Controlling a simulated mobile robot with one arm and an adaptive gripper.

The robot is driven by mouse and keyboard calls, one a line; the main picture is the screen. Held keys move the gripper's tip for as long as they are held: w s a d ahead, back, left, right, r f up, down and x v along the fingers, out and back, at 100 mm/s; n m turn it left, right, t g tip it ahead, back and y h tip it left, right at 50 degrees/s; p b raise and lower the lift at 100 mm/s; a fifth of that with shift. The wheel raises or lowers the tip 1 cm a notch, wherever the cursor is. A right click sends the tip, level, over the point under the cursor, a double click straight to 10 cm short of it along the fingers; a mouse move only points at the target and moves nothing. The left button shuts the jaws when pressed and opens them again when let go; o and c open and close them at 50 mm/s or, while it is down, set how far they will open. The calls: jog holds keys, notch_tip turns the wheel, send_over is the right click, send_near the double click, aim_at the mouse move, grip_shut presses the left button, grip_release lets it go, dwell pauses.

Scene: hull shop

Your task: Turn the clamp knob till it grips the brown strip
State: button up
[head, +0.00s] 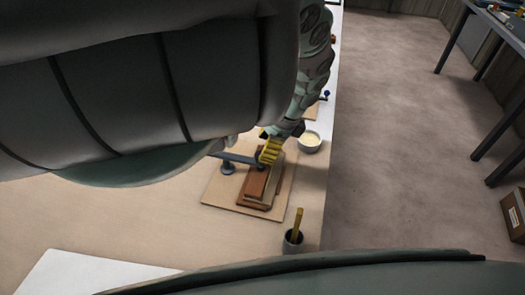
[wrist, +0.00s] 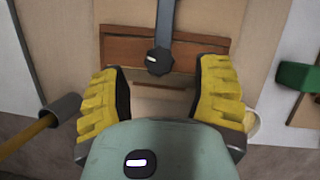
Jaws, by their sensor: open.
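The clamp knob (wrist: 159,61) is dark and lobed with a white mark. It sits at the end of the grey clamp bar (wrist: 161,22), which also shows in the head view (head: 236,157) with its post (head: 227,168). The brown strip (wrist: 121,49) lies under the knob; it also shows in the head view (head: 256,184). I cannot tell whether the clamp touches it. My gripper (wrist: 159,70) is open, its yellow fingers apart on either side of the knob and not touching it. In the head view my gripper (head: 270,149) hangs over the strip's far end and hides part of the clamp.
A tan board (head: 222,193) carries the clamp. A grey cup (head: 292,243) with a yellow handle stands in front, and a bowl (head: 309,141) of cream-coloured stuff behind right. The bench's right edge is close by. A green thing (wrist: 296,75) lies at right.

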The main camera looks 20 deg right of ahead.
jog(key=s+d+r, duration=0.1)
jog(key=s+d, duration=0.3)
jog(key=d, duration=0.7)
jog(key=shift+s+d+r, duration=0.2)
jog(key=shift+d, duration=0.2)
